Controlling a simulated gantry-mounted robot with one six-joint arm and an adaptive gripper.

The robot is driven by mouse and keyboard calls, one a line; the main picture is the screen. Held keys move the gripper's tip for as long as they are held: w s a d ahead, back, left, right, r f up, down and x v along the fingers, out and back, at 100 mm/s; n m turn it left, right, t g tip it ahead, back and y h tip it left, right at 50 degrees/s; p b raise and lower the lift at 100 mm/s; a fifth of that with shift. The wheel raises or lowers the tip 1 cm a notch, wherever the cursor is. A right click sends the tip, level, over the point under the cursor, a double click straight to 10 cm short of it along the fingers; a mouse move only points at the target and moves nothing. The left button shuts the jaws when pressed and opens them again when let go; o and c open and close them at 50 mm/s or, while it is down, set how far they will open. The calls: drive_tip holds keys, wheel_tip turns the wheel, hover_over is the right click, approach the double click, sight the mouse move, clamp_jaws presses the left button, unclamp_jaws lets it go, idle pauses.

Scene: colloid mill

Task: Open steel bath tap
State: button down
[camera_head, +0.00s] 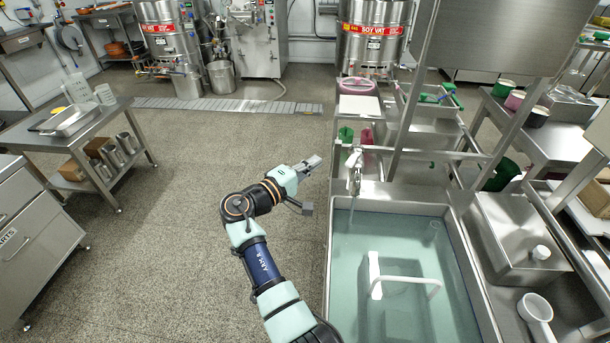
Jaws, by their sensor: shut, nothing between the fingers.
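The steel bath tap (354,168) stands at the far left corner of the steel bath (327,262). Its spout hangs over the bath, and a thin streak that may be water shows below it. The tap's handle is too small to make out clearly. My gripper (314,161) is shut and empty, to the left of the tap and apart from it. It points toward the upper right, over the floor outside the bath's left rim. The bath holds greenish water with a white frame (375,275) in it.
A steel upright and a large panel (495,35) stand behind and right of the tap. Green and pink containers (346,134) sit behind it. A lidded steel tank (518,232) and a white ladle (535,308) are right of the bath.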

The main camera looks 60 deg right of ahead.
sight(352, 161)
drive_tip(key=s+d+b, duration=0.1)
drive_tip(key=s+d, duration=0.3)
drive_tip(key=shift+s+d+b, duration=0.25)
drive_tip(key=shift+s+b, duration=0.05)
drive_tip(key=shift+s, duration=0.05)
